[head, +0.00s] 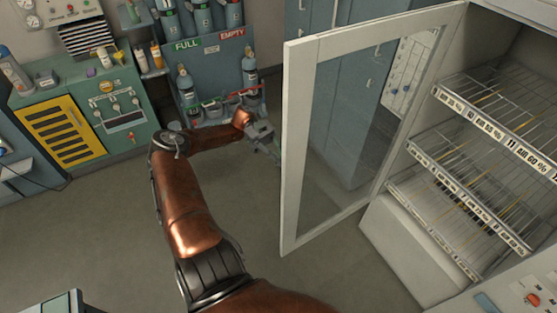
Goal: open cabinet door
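The white-framed glass cabinet door (299,150) stands swung wide open, away from the cabinet (400,250) on the right. Its free vertical edge is nearest to my arm. The cabinet's wire shelves (490,120) with label strips are exposed. My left arm, copper and black, reaches up and bends right. Its gripper (270,146) is just left of the door's free edge, and its tips lie close to or partly behind that edge. I cannot tell whether it touches the door or whether its fingers are open. My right gripper is out of view.
A green cabinet with a yellow vented panel (62,132) stands at the left. A gas bottle rack (215,65) is at the back, with blue lockers (345,110) seen through the glass. Grey floor (110,225) is clear left of my arm.

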